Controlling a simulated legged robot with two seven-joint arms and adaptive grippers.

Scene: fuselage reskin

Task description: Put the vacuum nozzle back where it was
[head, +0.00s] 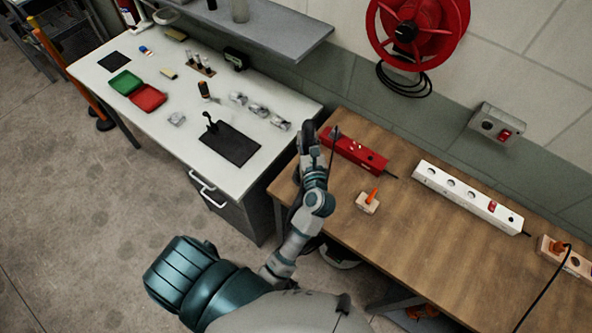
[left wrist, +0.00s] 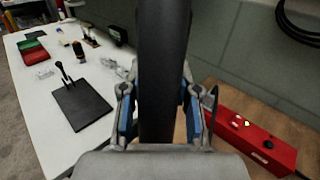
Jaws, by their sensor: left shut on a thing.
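The vacuum nozzle (left wrist: 162,70) is a long, dark tube, upright in the middle of the left wrist view. My left gripper (left wrist: 162,112) is shut on it, with a blue-padded finger on each side. In the head view my left gripper (head: 316,150) is over the left end of the wooden bench (head: 430,235), close to the white table. The nozzle is largely hidden by the gripper there. My right gripper is not in view.
A red power strip (head: 352,152) lies just right of the gripper. A white power strip (head: 465,196) and an orange-handled block (head: 368,203) are farther right. The white table (head: 185,125) holds a black mat (head: 232,145), red and green trays (head: 146,98) and small items.

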